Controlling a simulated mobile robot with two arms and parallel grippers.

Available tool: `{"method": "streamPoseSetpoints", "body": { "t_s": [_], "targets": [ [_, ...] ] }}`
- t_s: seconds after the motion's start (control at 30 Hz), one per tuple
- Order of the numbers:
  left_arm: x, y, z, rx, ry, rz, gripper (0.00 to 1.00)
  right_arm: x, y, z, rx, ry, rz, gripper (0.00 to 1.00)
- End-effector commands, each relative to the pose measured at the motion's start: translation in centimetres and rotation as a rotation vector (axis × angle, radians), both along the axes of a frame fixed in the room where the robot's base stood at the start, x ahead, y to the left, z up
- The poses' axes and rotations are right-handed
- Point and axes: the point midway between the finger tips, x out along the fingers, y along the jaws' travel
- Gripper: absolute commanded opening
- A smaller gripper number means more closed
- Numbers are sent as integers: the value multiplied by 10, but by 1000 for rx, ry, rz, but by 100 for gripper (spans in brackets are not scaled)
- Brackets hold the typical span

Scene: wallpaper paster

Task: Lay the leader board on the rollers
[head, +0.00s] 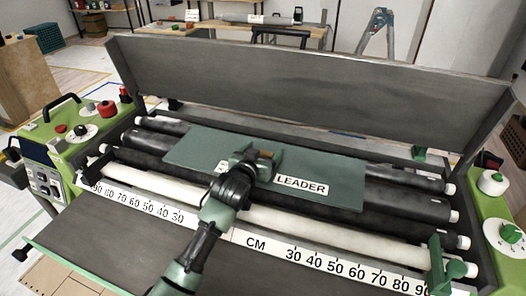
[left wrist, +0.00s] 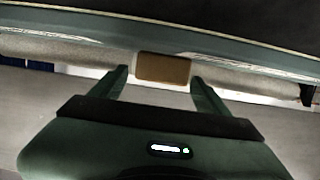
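The leader board (head: 330,168) is a flat green plate with a white LEADER label. In the head view it appears to lie flat across the dark rollers (head: 410,206), left of their right ends. My left gripper (head: 262,158) is over the board's near middle and hides part of it. In the left wrist view, its two fingers (left wrist: 161,76) stand apart on either side of a tan block (left wrist: 163,68) at the board's edge. A small gap shows beside the left finger; contact on the right is unclear. My right gripper is not in view.
A pale roller (head: 300,224) and a CM scale (head: 256,242) run in front of the dark rollers. A raised grey panel (head: 310,85) stands behind. Green control housings (head: 75,130) flank the machine. The dark front table (head: 120,235) is bare apart from my arm.

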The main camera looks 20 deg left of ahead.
Motion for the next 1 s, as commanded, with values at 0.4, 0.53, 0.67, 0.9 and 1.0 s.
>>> {"method": "streamPoseSetpoints", "body": {
  "t_s": [0.4,0.53,0.67,0.9,1.0],
  "targets": [
    [-37,1,19,0,2,-1,76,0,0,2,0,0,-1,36],
    [-64,2,26,0,3,-1,76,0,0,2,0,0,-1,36],
    [-88,3,33,0,3,-1,76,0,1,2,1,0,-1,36],
    [-113,4,40,0,2,0,76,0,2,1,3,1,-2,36],
    [-116,4,41,0,2,0,76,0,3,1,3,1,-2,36]
  ]
}}
